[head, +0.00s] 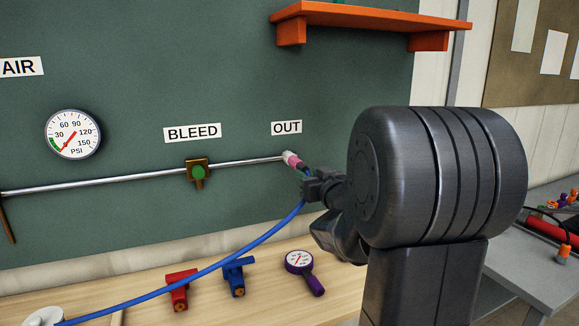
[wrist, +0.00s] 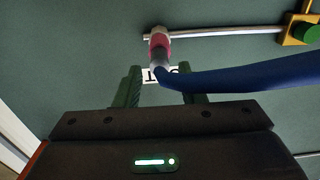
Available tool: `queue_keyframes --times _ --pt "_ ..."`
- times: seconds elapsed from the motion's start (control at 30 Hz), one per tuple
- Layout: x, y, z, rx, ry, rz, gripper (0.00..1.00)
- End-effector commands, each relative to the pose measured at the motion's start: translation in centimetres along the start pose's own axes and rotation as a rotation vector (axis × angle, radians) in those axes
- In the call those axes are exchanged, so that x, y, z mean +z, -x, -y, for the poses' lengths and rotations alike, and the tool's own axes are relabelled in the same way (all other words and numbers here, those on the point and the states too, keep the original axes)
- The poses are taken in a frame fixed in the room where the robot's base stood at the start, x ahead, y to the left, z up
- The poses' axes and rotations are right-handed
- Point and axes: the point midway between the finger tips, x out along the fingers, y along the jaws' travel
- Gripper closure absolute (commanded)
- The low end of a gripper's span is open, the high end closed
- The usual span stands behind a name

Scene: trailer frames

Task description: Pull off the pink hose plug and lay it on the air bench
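The pink hose plug (head: 292,160) sits on the end of the metal pipe below the OUT label. In the wrist view the plug (wrist: 159,43) shows a pink band and a grey end, with the blue hose (wrist: 245,76) running off to the right. My gripper (head: 308,182) is close to the plug, on the hose side. In the wrist view its two dark green fingers (wrist: 160,76) stand apart, with the plug's grey end between and just beyond their tips. I see gaps on both sides. The wooden air bench (head: 215,302) lies below.
A brass bleed valve (head: 197,171) with a green knob sits on the pipe (head: 110,178). A red fitting (head: 180,289), a blue fitting (head: 236,275) and a purple gauge (head: 303,267) lie on the bench. An orange shelf (head: 370,18) hangs above. The blue hose droops across the bench.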

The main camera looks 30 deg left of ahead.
Motion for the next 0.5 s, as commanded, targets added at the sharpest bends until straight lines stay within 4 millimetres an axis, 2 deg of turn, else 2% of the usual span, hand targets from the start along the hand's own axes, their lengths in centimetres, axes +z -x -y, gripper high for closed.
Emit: queue_keyframes --times 0.1,0.2,0.37,0.5 --pt "0.0 0.0 0.0 0.0 0.0 0.0 0.64" --pt "0.0 0.0 0.0 0.0 0.0 0.0 0.49" --pt "0.0 -0.2 0.0 0.0 0.0 0.0 0.49" --pt "0.0 -1.2 0.0 0.0 0.0 0.0 0.49"
